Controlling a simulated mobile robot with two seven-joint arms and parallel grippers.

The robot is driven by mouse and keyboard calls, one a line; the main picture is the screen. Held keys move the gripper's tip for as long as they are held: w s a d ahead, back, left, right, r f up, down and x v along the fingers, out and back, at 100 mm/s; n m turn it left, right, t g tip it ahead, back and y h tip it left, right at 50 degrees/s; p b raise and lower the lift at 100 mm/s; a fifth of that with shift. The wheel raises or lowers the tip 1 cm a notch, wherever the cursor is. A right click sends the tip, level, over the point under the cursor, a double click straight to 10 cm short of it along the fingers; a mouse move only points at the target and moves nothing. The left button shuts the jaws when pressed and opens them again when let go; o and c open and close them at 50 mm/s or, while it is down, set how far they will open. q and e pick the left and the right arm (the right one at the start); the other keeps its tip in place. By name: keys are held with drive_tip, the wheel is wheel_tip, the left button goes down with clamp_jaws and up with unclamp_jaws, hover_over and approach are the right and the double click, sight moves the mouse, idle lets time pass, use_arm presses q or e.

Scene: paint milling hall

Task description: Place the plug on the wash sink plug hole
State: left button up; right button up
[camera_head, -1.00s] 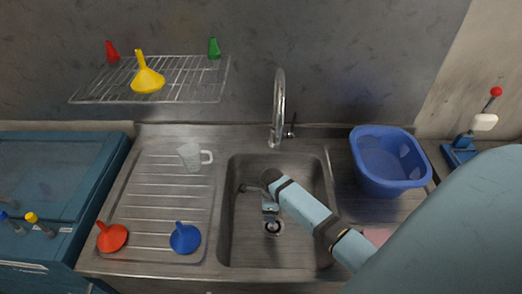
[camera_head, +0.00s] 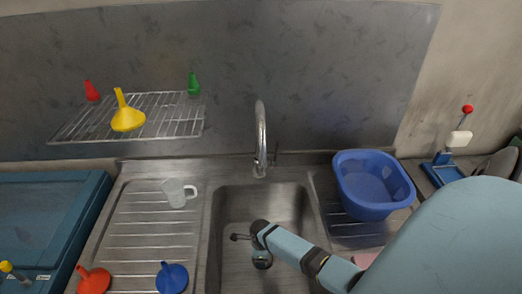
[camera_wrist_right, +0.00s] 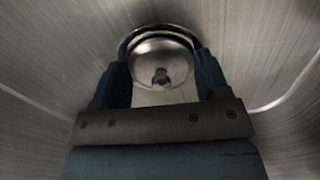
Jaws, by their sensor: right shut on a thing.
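My right gripper (camera_head: 262,260) reaches down into the sink basin (camera_head: 228,264). In the right wrist view the gripper (camera_wrist_right: 161,75) has its fingers on both sides of a round, shiny metal piece with a dark rim and a dark centre, which I take for the plug (camera_wrist_right: 145,52). The gripper is shut on it. In the head view the gripper and wrist hide most of the plug. The plug hole is not clearly visible; the gripper covers that part of the basin floor. I cannot tell whether the plug touches the floor. My left gripper is not in view.
A tap (camera_head: 261,140) rises behind the basin. A blue tub (camera_head: 370,190) stands right of it. A clear jug (camera_head: 176,193), a red funnel (camera_head: 93,281) and a blue funnel (camera_head: 171,278) stand on the drainboard (camera_head: 147,240). A wire rack (camera_head: 170,120) hangs above.

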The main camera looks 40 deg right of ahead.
drive_tip(key=shift+f, duration=0.15)
drive_tip(key=o, duration=1)
wheel_tip(320, 180, up, 12)
drive_tip(key=shift+r+p, duration=0.2)
drive_tip(key=shift+p, duration=0.25)
